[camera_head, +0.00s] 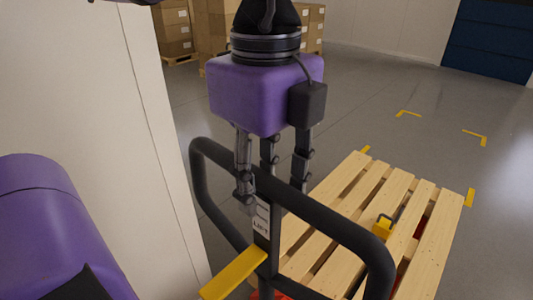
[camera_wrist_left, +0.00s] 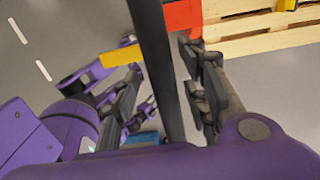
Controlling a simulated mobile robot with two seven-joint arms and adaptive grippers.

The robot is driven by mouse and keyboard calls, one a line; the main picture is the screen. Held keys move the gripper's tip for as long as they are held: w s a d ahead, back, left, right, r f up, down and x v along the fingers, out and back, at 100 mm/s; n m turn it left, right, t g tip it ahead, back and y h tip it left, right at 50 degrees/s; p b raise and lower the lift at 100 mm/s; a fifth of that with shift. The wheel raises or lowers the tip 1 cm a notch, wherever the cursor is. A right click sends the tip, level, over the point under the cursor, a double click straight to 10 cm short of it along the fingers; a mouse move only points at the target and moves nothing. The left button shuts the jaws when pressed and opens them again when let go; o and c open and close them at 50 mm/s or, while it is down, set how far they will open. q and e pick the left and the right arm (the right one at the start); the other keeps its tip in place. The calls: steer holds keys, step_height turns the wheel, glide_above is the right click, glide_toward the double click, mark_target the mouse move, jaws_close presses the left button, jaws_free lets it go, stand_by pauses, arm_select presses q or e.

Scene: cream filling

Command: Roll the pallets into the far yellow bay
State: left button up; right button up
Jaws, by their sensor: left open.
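A wooden pallet (camera_head: 345,200) lies at the lower right, its far edge close to two yellow floor marks. The black looped handle (camera_head: 335,212) of a pallet jack, labelled "LIFT", rises in front of it. Red parts of the jack show in the wrist view (camera_wrist_left: 183,15). My left gripper (camera_head: 270,188) is open, with its fingers pointing down around the handle's upper bar. In the wrist view the black bar (camera_wrist_left: 158,70) runs between the open fingers; I cannot tell whether they touch it. Yellow corner marks (camera_head: 408,113) (camera_head: 476,135) outline a clear bay beyond the pallet. My right gripper is not in view.
A yellow bar (camera_head: 235,274) sticks out left from the jack. A small yellow object with a dark loop (camera_head: 383,227) is on the pallet. A pale wall (camera_head: 95,130) stands close at left. Stacked cartons (camera_head: 215,25) and a blue door (camera_head: 490,40) are far back.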

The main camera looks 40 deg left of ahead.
arm_select(q)
steer(key=shift+w+f, duration=0.1)
steer(key=shift+f, duration=1.3)
jaws_close()
